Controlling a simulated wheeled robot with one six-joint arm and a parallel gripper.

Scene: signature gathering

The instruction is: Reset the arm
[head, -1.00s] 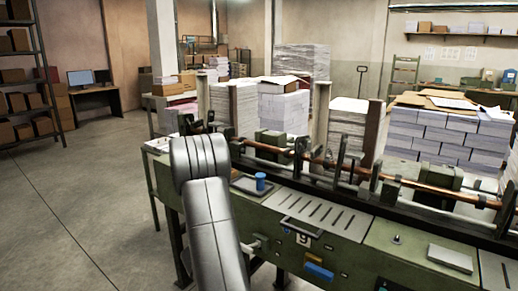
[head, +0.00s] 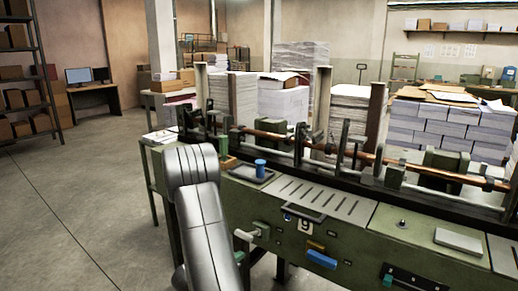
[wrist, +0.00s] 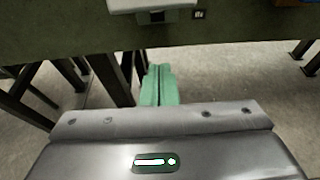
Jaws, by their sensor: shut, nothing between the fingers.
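My arm (head: 208,220) shows as grey segments in the lower left middle of the head view, in front of the green machine (head: 385,235). In the wrist view my gripper (wrist: 159,85) is a pair of green fingers, shut together with nothing held. It is over the floor (wrist: 215,80), close to the green machine front (wrist: 240,25). I cannot tell the exact gap.
A blue cylinder (head: 260,167) stands on the machine's top. A pale lever (head: 246,236) sticks out of its front beside my arm. Paper stacks (head: 450,125) stand behind. Open floor (head: 70,210) lies to the left, with a shelf rack (head: 45,75) beyond.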

